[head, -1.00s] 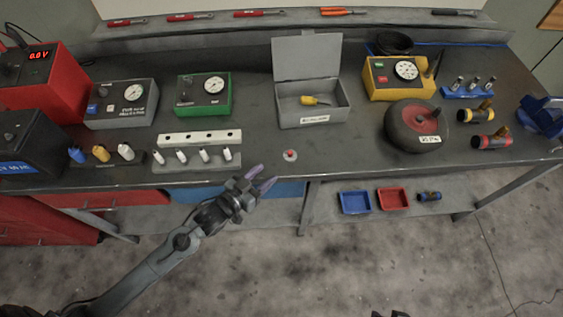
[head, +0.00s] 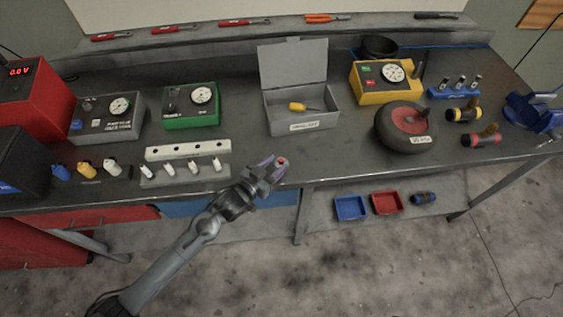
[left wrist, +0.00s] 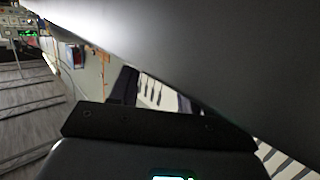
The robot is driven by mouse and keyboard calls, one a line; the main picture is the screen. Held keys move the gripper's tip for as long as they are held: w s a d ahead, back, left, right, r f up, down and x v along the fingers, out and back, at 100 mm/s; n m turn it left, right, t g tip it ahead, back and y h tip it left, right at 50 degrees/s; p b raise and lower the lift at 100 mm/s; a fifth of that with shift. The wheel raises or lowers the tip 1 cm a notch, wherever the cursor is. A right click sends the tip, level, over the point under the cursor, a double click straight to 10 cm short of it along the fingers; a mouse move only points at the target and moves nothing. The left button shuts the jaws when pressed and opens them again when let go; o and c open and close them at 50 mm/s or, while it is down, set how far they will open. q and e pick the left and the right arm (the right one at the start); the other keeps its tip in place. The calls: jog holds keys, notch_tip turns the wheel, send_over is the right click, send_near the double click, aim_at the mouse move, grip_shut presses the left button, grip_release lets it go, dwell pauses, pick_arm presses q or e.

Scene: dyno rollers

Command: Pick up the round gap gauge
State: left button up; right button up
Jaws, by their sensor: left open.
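The round gap gauge, which I take to be the small pale disc with a red knob (head: 282,161), is at the bench's front edge in the head view. My left gripper (head: 274,167) is open, with its purple-grey fingertips right at the gauge. One finger overlaps part of the disc. I cannot tell whether the fingers touch it or how high they are above the bench. The left wrist view shows large dark surfaces and no clear gauge. My right gripper is not in view.
A white block with holes (head: 188,150) and a grey rack of white-topped pins (head: 185,179) stand left of the gripper. An open grey box (head: 300,122) holding a yellow-handled tool is behind. A dark wheel (head: 392,139) lies to the right. Bench surface (head: 335,155) between is clear.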

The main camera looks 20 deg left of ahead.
pick_arm(q)
jog(key=shift+w+d+f, duration=0.15)
jog(key=shift+w+d, duration=0.05)
jog(key=shift+w, duration=0.4)
grip_shut()
